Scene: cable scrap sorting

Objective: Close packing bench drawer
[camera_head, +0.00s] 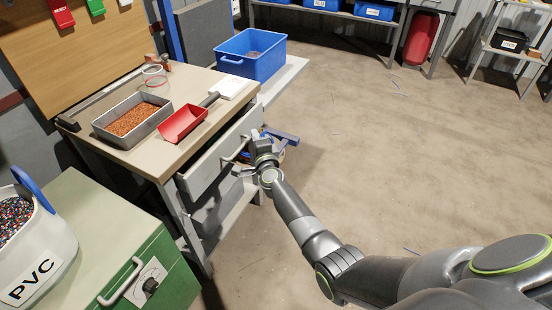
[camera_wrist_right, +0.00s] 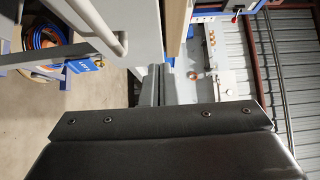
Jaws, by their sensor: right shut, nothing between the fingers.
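The packing bench (camera_head: 190,120) has a tan top and a pale grey drawer (camera_head: 212,164) under its front edge. The drawer front stands a little out from the bench, with a narrow dark gap behind its upper edge. Its bar handle (camera_head: 237,151) faces right, toward my arm. My right gripper (camera_head: 249,158) is shut and empty, close to the drawer front beside the handle; contact cannot be told. In the right wrist view, the shut fingers (camera_wrist_right: 152,86) point at the drawer front (camera_wrist_right: 143,30), with the handle (camera_wrist_right: 108,25) to their left. My left gripper is out of view.
On the bench are a tray of copper granules (camera_head: 132,119) and a red scoop (camera_head: 183,123). A blue bin (camera_head: 252,55) stands behind. A green cabinet (camera_head: 95,240) with a PVC bucket (camera_head: 35,245) is at the lower left. The floor to the right is clear.

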